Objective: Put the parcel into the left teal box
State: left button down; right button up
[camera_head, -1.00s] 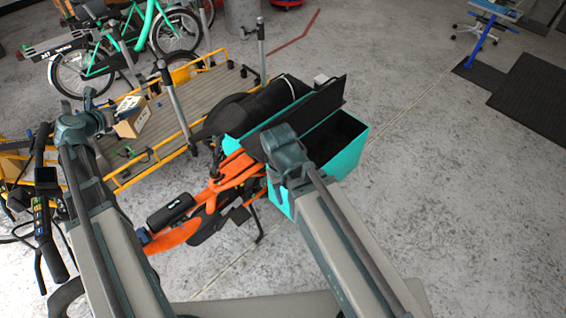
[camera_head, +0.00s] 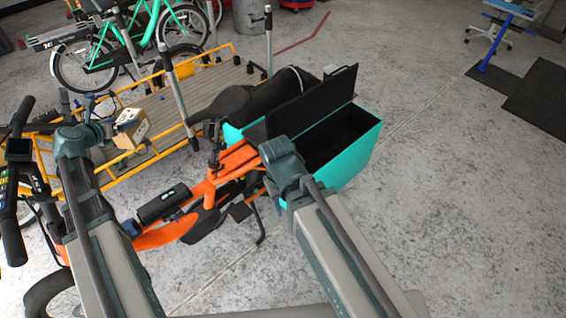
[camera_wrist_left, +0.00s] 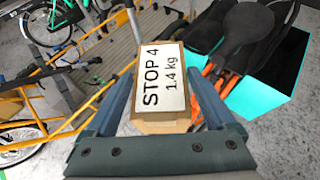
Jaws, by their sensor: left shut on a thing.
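The parcel (camera_head: 131,127) is a small cardboard box with a white label. In the left wrist view the parcel (camera_wrist_left: 164,88) reads "STOP 4, 1.4 kg" and sits between the two fingers of my left gripper (camera_wrist_left: 160,105). Another teal edge (camera_head: 232,136) shows left of the lid, mostly hidden. My right gripper (camera_head: 284,165) overlaps the open box's near-left corner in view; its fingers are unclear.
The orange bike (camera_head: 165,235) stands ahead, with a black bag or seat (camera_head: 262,98) behind. A yellow-railed cargo bike with a wooden deck (camera_head: 200,88) stands beyond my left gripper. Black handlebars (camera_head: 12,190) are close at the far left.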

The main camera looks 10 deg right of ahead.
notch_tip(320, 180, down, 27)
jog(key=b, duration=2.6)
jog(key=shift+f, duration=0.2)
